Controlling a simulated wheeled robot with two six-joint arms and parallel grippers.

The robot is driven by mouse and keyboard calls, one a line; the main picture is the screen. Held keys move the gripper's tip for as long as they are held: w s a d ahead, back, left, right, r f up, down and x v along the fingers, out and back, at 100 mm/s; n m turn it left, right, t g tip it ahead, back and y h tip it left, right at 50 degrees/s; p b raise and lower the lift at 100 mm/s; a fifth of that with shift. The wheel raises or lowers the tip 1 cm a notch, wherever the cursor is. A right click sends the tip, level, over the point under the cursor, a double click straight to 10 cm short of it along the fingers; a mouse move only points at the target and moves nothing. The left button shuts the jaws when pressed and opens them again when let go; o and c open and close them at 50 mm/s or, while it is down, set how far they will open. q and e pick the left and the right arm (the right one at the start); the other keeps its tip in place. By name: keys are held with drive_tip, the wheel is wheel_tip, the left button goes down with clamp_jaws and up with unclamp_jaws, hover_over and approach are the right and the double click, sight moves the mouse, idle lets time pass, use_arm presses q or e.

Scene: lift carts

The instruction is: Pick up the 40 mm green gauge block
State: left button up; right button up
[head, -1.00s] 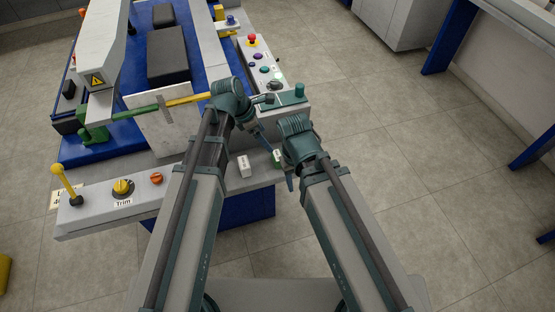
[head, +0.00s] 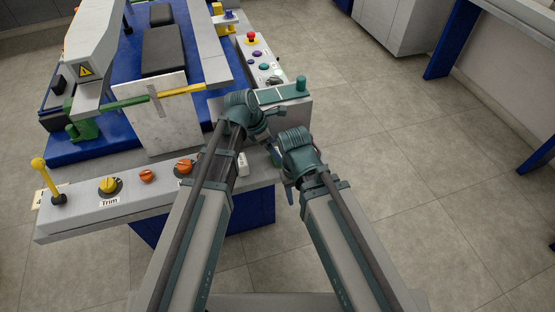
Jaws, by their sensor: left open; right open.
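The cart's front ledge holds a small white labelled block (head: 243,163), partly covered by my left arm. A small patch of green (head: 276,160) shows just right of it, at the ledge's right end. It seems to be the green gauge block, mostly hidden by my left gripper. My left gripper (head: 271,149) is open and points down at this spot. I cannot tell whether its fingers are around the block or touching it. My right gripper (head: 289,190) is open and empty, pointing down just off the ledge's right end.
The ledge carries a yellow lever (head: 48,181), a yellow Trim knob (head: 109,186) and orange controls (head: 147,176). The floor to the right is clear.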

use_arm(q)
drive_tip(key=b+x, duration=0.2)
drive_tip(key=x, duration=0.1)
drive_tip(key=shift+s+f, duration=0.1)
drive_tip(key=shift+f, duration=0.1)
drive_tip(key=shift+r, duration=0.1)
use_arm(e)
wheel_tip(320, 180, down, 3)
drive_tip(key=shift+f, duration=0.1)
use_arm(q)
drive_tip(key=shift+c, duration=0.2)
drive_tip(key=c, duration=1.5)
